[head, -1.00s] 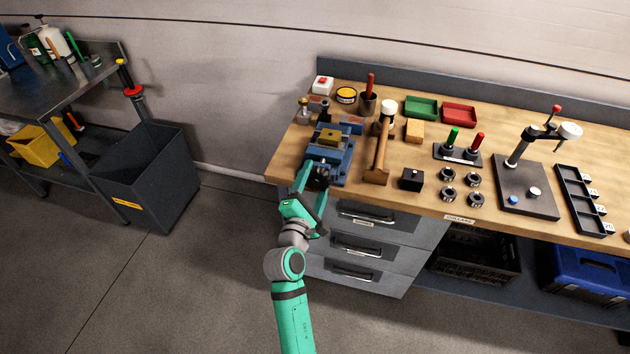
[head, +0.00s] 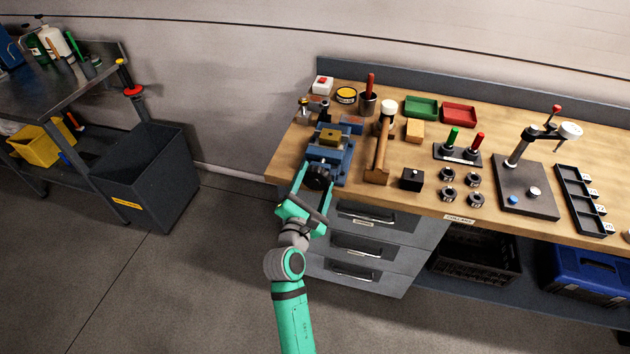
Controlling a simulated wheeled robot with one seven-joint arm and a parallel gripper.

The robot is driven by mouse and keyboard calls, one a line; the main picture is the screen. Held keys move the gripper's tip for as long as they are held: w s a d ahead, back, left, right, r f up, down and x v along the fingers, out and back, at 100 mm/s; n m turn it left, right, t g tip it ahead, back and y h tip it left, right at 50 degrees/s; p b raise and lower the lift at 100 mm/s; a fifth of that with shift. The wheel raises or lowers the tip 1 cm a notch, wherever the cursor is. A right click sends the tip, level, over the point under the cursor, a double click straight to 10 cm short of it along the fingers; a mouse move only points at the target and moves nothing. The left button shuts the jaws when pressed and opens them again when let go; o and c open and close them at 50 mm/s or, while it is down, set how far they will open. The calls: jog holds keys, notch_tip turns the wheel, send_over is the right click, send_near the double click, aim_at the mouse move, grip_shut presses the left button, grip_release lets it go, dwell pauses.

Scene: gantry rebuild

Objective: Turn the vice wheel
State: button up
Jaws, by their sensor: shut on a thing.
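The blue vice (head: 332,152) is fixed at the left front corner of the workbench, with a brass-coloured block (head: 330,136) at its jaws. Its dark round wheel (head: 318,175) faces the front edge of the bench. My green gripper (head: 314,184) reaches up from below and is shut on the wheel. One finger shows on the left of the wheel; the other runs below and to the right, and its tip is hard to make out. The contact itself is partly hidden.
Grey drawers (head: 365,243) with protruding handles stand under the bench, close to my arm. A grey bin (head: 148,175) stands left; the floor between is clear.

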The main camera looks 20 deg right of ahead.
jog(key=shift+a+f, duration=0.1)
jog(key=o, duration=1)
jog(key=shift+o, duration=0.2)
jog(key=v, duration=1)
jog(key=shift+s+a, duration=0.25)
jog(key=shift+s, duration=0.1)
jog(key=s+a+f+m+y, duration=0.4)
jog(key=s+a+f, duration=0.15)
jog(key=s, duration=0.25)
jog(key=s+a+f+m+y, duration=0.4)
jog(key=s+f, duration=0.3)
jog(key=s, duration=0.1)
jog(key=s+a+r+m+y, duration=0.1)
jog(key=s+m, duration=0.5)
jog(key=s, duration=0.3)
jog(key=s+a+r+m+y, duration=0.1)
jog(key=s+a+r+m, duration=0.1)
jog(key=s+m, duration=0.5)
jog(key=v, duration=0.3)
jog(key=shift+a+f, duration=0.2)
